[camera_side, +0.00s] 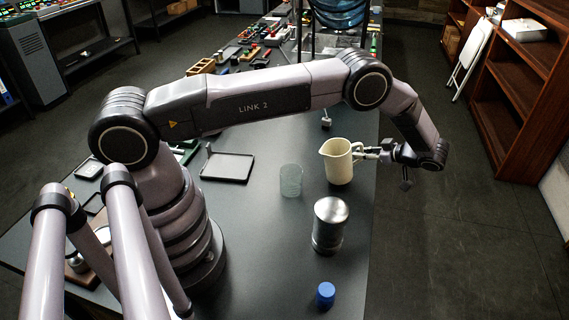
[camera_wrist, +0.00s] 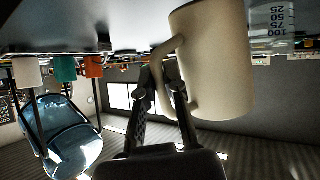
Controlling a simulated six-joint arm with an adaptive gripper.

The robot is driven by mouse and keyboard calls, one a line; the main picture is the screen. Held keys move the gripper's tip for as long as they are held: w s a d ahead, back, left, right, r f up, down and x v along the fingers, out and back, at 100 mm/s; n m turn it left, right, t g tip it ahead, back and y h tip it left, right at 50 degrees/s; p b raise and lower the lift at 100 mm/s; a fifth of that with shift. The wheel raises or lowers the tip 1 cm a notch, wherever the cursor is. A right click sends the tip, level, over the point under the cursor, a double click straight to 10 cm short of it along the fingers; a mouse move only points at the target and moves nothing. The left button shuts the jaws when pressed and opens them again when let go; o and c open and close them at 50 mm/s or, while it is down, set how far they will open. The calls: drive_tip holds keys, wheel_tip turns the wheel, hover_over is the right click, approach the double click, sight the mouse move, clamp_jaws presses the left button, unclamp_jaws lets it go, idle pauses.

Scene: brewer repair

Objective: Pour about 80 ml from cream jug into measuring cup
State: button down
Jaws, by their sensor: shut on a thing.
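The cream jug (camera_side: 338,163) is a cream-coloured pitcher, standing upright near the right side of the dark table, its spout facing left. My gripper (camera_side: 367,152) is shut on its handle from the right. In the wrist view, which is upside down, the jug (camera_wrist: 215,65) is large, with my gripper (camera_wrist: 160,78) at its handle. I cannot tell whether its base touches the table. The measuring cup (camera_side: 291,180) is clear and stands just left of the jug, apart from it. In the wrist view the cup (camera_wrist: 272,22) shows dark graduation marks. The contents of both are not visible.
A steel canister (camera_side: 330,226) stands in front of the jug and cup, and a blue-capped container (camera_side: 325,294) is nearer the front. A black tray (camera_side: 228,167) lies left of the cup. The table's right edge runs close beside the jug. Several small items crowd the far end.

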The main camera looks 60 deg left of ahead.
sight(350, 146)
drive_tip(key=shift+s+a+r+n+t+h, duration=0.2)
drive_tip(key=shift+s+r+n+t, duration=0.15)
drive_tip(key=shift+s+r+t, duration=0.2)
drive_tip(key=shift+s+a+r+n+t+h, duration=0.2)
drive_tip(key=shift+s+r+n+t, duration=0.15)
drive_tip(key=shift+s+r+t, duration=0.2)
drive_tip(key=shift+s+a+r+n+t+h, duration=0.15)
drive_tip(key=shift+s+r+n+t, duration=0.1)
drive_tip(key=shift+s, duration=0.25)
drive_tip(key=shift+s+a+r+n+t+h, duration=0.15)
drive_tip(key=shift+s+r+n+t, duration=0.1)
drive_tip(key=shift+s, duration=0.25)
drive_tip(key=r, duration=0.1)
drive_tip(key=s+r+t, duration=0.1)
drive_tip(key=r+n, duration=0.1)
drive_tip(key=shift+s+a+r+t+h, duration=0.1)
drive_tip(key=shift+s+t+h, duration=0.15)
drive_tip(key=shift+t+h, duration=0.15)
drive_tip(key=shift+s+r+n+t, duration=0.3)
drive_tip(key=shift+r+n+t, duration=0.15)
drive_tip(key=shift+r, duration=0.2)
drive_tip(key=shift+s+a+r+n+t+h+b, duration=0.2)
drive_tip(key=shift+s+r+n+t+b, duration=0.15)
drive_tip(key=shift+s+r+t+b, duration=0.25)
drive_tip(key=shift+s+a+r+n+t+h+b, duration=0.2)
drive_tip(key=shift+s+r+n+t+b, duration=0.2)
drive_tip(key=shift+r+t, duration=0.25)
idle(1.4)
drive_tip(key=shift+s, duration=0.25)
drive_tip(key=shift+w, duration=0.1)
